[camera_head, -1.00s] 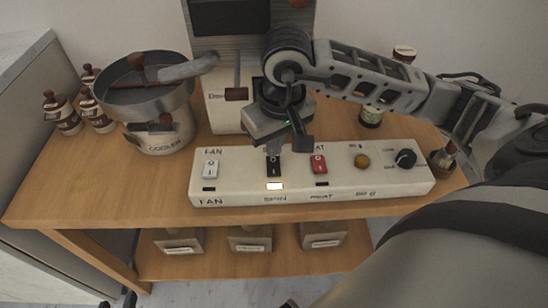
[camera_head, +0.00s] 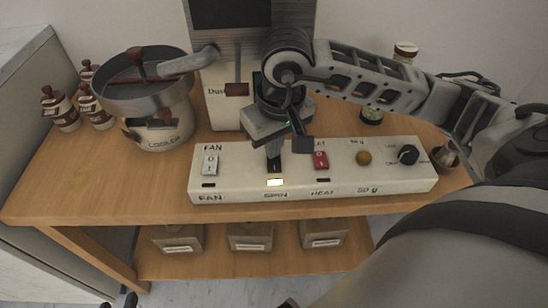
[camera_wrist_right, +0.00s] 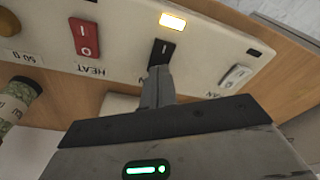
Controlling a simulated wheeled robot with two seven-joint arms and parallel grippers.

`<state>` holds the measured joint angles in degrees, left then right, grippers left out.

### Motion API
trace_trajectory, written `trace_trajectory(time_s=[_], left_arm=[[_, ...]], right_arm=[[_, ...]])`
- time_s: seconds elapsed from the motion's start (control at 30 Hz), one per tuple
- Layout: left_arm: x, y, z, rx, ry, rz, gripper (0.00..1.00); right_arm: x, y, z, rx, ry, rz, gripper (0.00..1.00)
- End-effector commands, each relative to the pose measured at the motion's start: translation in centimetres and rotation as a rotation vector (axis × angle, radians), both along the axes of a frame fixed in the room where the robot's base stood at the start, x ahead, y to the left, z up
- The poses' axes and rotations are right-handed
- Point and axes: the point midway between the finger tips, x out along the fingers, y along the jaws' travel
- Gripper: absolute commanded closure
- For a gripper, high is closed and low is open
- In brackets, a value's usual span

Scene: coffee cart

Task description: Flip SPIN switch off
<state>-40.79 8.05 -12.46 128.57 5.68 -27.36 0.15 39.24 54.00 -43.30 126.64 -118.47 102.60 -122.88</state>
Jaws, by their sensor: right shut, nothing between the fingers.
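The black SPIN switch (camera_head: 275,166) sits on the white control panel (camera_head: 232,179), between the white FAN switch (camera_head: 210,163) and the red HEAT switch (camera_head: 320,160). The SPIN lamp (camera_head: 275,182) below it glows; it also shows lit in the right wrist view (camera_wrist_right: 173,21). My right gripper (camera_head: 274,153) is shut and empty, pointing down at the SPIN switch. In the right wrist view its fingertips (camera_wrist_right: 159,72) are at the lower end of the black switch (camera_wrist_right: 162,51), seemingly touching it. Dark tips at the bottom left edge may be my left gripper (camera_head: 124,302), mostly cut off.
A brown knob (camera_head: 363,158) and a black dial (camera_head: 408,154) are on the panel's right part. Bare wooden top (camera_head: 100,190) lies at the left.

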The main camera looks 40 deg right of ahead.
Motion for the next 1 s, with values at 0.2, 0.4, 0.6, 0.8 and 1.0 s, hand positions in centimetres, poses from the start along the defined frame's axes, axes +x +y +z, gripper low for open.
trace_trajectory(time_s=[0.2,0.4,0.6,0.8,1.0], left_arm=[[0.0,0.0,-0.4,0.0,0.0,0.0,0.64],[0.0,0.0,-0.6,0.0,-0.001,0.0,0.64],[0.0,0.0,-0.5,-0.001,-0.003,0.0,0.64],[0.1,0.0,0.5,-0.001,-0.004,0.001,0.64],[0.1,0.0,1.5,-0.002,-0.007,0.0,0.64]], right_arm=[[0.2,-0.1,-0.2,0.0,-0.006,-0.005,1.0],[0.2,-0.2,-0.5,-0.003,-0.005,-0.009,1.0],[0.2,-0.2,-0.4,-0.004,-0.004,-0.009,1.0],[0.2,-0.3,1.2,-0.005,-0.006,-0.01,1.0],[0.2,-0.2,2.9,-0.003,-0.007,-0.009,1.0]])
